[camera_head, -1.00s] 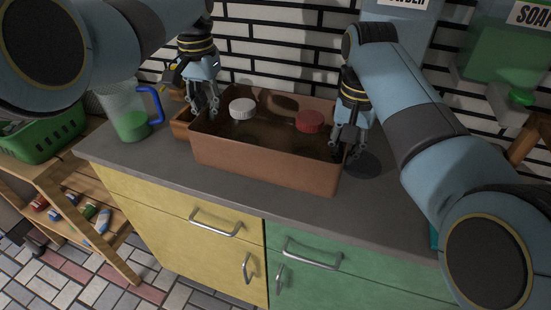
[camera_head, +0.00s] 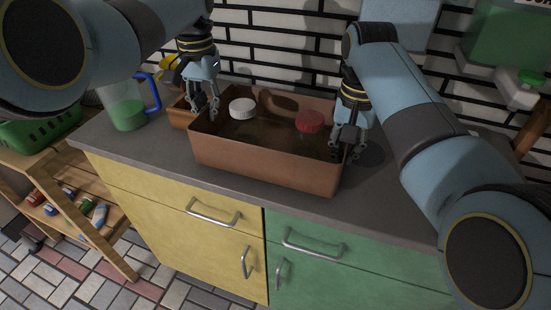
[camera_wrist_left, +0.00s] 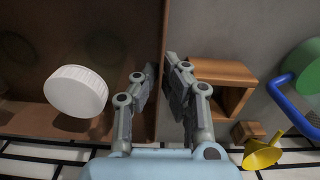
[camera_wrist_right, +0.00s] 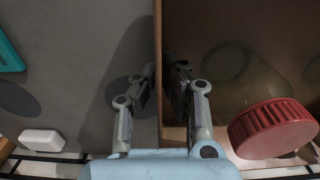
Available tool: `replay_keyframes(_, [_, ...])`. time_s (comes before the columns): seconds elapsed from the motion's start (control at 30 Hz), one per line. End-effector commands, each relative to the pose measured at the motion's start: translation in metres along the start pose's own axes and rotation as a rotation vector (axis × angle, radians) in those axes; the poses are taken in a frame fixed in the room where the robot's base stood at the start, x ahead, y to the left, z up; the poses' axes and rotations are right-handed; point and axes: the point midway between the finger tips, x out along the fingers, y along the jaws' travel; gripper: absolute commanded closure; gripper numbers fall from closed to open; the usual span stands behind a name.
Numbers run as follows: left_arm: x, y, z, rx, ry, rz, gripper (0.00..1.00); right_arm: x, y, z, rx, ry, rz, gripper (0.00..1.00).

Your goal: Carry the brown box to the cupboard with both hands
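The brown box (camera_head: 262,165) is at the counter's front edge in the head view, open at the top and level. I cannot tell whether its base touches the counter. Inside are a jar with a white lid (camera_head: 242,108) and one with a red lid (camera_head: 309,121). My left gripper (camera_head: 206,110) is shut on the left wall; its fingers (camera_wrist_left: 160,68) straddle the rim in the left wrist view. My right gripper (camera_head: 341,152) is shut on the right wall, with its fingers (camera_wrist_right: 160,68) on both sides of it. No cupboard is clearly identifiable beyond the yellow and green cabinet fronts (camera_head: 170,215) below.
A jug with a blue handle (camera_head: 126,108) and a small wooden box (camera_wrist_left: 218,80) with a yellow funnel (camera_wrist_left: 264,152) stand left of the brown box. A dark disc (camera_head: 371,154) lies right. A green basket (camera_head: 40,130) sits on a wooden shelf at left.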

Motion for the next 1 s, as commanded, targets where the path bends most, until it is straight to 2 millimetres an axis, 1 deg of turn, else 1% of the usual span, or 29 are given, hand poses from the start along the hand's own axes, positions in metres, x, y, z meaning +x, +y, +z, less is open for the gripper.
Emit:
replay_keyframes(0.03, [0.005,0.001,-0.002,-0.003,0.008,0.001,1.0,0.007,-0.002,0.002,-0.005,-0.005,-0.003,1.0])
replay_keyframes(0.17, [0.014,0.001,-0.002,-0.003,0.007,0.002,1.0,0.016,-0.002,0.002,-0.005,-0.006,-0.003,1.0])
replay_keyframes(0.2, [0.011,0.001,-0.002,-0.003,0.005,0.002,0.91,0.013,-0.001,0.002,-0.005,-0.007,-0.002,0.91])
replay_keyframes(0.3, [0.01,0.001,-0.002,-0.002,0.004,0.001,0.78,0.012,-0.001,0.002,-0.004,-0.005,-0.002,0.78])
replay_keyframes(0.37, [0.01,0.001,-0.001,-0.001,0.003,0.001,0.71,0.011,-0.001,0.001,-0.003,-0.004,-0.001,0.71])
replay_keyframes(0.67, [0.008,0.0,-0.001,-0.001,0.002,0.0,0.71,0.011,0.0,0.001,-0.001,-0.002,0.0,0.71])
replay_keyframes(0.77, [-0.002,0.0,-0.001,-0.001,0.004,0.0,0.71,0.011,0.0,0.0,-0.001,-0.002,0.0,0.71])
replay_keyframes(0.83, [-0.013,0.0,-0.001,0.0,0.005,0.0,0.71,0.011,0.0,0.0,-0.001,-0.002,0.0,0.71])
replay_keyframes(1.0, [-0.053,0.0,-0.002,0.0,0.006,0.0,0.71,0.011,0.0,0.0,0.0,-0.001,0.0,0.71])
